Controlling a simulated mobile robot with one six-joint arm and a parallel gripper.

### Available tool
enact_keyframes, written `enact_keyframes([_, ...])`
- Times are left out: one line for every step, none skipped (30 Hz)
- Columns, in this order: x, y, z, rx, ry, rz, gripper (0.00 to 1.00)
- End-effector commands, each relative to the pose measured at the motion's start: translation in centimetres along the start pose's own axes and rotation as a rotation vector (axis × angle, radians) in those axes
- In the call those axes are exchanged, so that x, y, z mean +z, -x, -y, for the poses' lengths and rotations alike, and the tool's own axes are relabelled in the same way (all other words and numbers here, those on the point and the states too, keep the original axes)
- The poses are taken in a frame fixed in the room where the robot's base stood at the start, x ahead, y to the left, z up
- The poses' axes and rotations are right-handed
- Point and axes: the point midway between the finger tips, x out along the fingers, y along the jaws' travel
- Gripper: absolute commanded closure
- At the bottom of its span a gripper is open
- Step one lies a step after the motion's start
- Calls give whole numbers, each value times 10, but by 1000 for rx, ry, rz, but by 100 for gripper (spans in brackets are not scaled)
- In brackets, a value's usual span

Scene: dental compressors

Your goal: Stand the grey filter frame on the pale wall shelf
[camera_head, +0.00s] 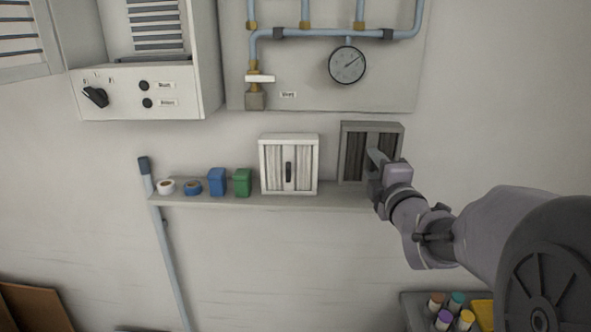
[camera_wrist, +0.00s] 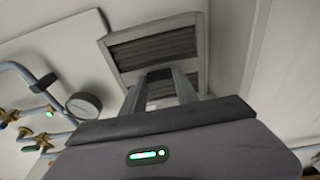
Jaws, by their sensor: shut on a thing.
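The grey filter frame (camera_head: 353,152) is a square grey frame with dark pleats, upright at the right end of the pale wall shelf (camera_head: 260,201). My gripper (camera_head: 376,160) is in front of the frame and shut on it. In the wrist view, my gripper's fingers (camera_wrist: 165,88) reach to the frame (camera_wrist: 150,45), which fills the upper middle. The arm hides the frame's lower right part and the right end of the shelf. I cannot tell whether the frame's bottom edge touches the shelf.
A white filter frame (camera_head: 302,165) with a dark handle stands on the shelf to the left. A pressure gauge (camera_head: 347,64) and blue pipes (camera_head: 320,34) are above.

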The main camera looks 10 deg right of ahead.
Motion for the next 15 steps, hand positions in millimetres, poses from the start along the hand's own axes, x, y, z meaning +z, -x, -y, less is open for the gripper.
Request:
enact_keyframes([5,-4,3,0,0,2,100])
enact_keyframes([4,-3,11,-2,0,1,100])
enact_keyframes([4,-3,22,-3,-2,1,100])
enact_keyframes([3,-3,29,-3,0,1,100])
enact_keyframes([3,-3,34,-2,0,2,100])
enact_keyframes([3,-2,37,-1,1,1,100])
enact_keyframes([3,-2,38,0,1,1,100])
enact_keyframes([3,-2,37,1,2,1,100])
enact_keyframes([3,-2,36,1,2,1,100])
enact_keyframes([3,-2,35,1,2,1,100])
enact_keyframes([3,-2,35,1,2,1,100])
enact_keyframes([3,-2,35,1,2,1,100])
enact_keyframes([3,-2,36,1,2,1,100])
enact_keyframes([3,-2,37,2,2,1,100])
enact_keyframes([3,-2,38,2,2,1,100])
